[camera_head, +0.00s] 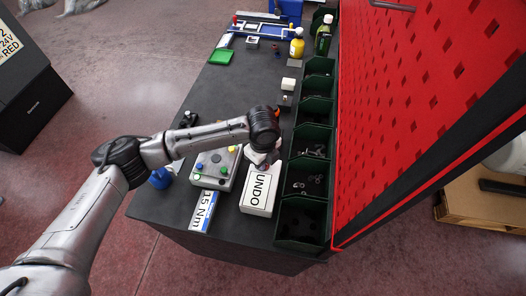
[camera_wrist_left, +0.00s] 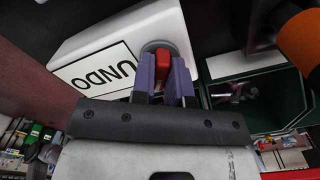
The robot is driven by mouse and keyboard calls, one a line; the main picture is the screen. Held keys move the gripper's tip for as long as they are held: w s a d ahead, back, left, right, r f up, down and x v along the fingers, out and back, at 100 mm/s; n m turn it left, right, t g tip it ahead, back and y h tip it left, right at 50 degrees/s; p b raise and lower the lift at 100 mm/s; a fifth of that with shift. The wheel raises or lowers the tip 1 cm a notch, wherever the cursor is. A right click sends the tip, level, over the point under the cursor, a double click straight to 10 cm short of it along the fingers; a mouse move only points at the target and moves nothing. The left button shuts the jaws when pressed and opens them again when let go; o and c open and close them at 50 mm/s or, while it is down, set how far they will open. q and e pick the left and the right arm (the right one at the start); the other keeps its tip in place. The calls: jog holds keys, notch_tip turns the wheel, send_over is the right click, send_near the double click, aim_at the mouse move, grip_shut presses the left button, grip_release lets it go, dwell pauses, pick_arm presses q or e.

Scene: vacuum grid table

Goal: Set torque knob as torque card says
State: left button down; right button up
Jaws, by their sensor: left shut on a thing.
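A white box with an UNDO label (camera_head: 259,192) stands near the table's front edge. In the left wrist view the box (camera_wrist_left: 150,25) carries a red knob or lever (camera_wrist_left: 162,65) on a round grey base. My left gripper (camera_wrist_left: 162,80) is shut on this red part, with a purple finger on each side. In the head view the left gripper (camera_head: 262,158) is at the box's far end and hides the red part. The torque card (camera_head: 203,211), white and blue, lies left of the box and appears to read 15 Nm.
A grey panel (camera_head: 228,172) with coloured buttons lies between card and arm. Dark green bins (camera_head: 304,211) line the right, beside a tall red perforated board (camera_head: 425,90). The table's left middle is clear.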

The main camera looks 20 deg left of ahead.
pick_arm(q)
jog(key=n+p, duration=0.3)
jog(key=p, duration=0.2)
jog(key=r+n+p, duration=0.1)
jog(key=n+p, duration=0.2)
jog(key=p, duration=0.3)
jog(key=shift+s, duration=0.1)
jog(key=n+p, duration=0.7)
jog(key=p, duration=0.1)
jog(key=shift+d+f+n+p, duration=0.1)
jog(key=shift+f+n+p, duration=0.05)
jog(key=shift+n+p, duration=0.25)
jog(key=n+p, duration=0.4)
jog(key=n, duration=0.1)
jog(key=shift+f, duration=0.1)
jog(key=n+p, duration=0.2)
jog(key=n, duration=0.3)
jog(key=shift+f+p, duration=0.1)
jog(key=shift+p, duration=0.25)
jog(key=shift+n, duration=0.3)
jog(key=c, duration=1.1)
grip_release()
jog(key=shift+f, duration=0.1)
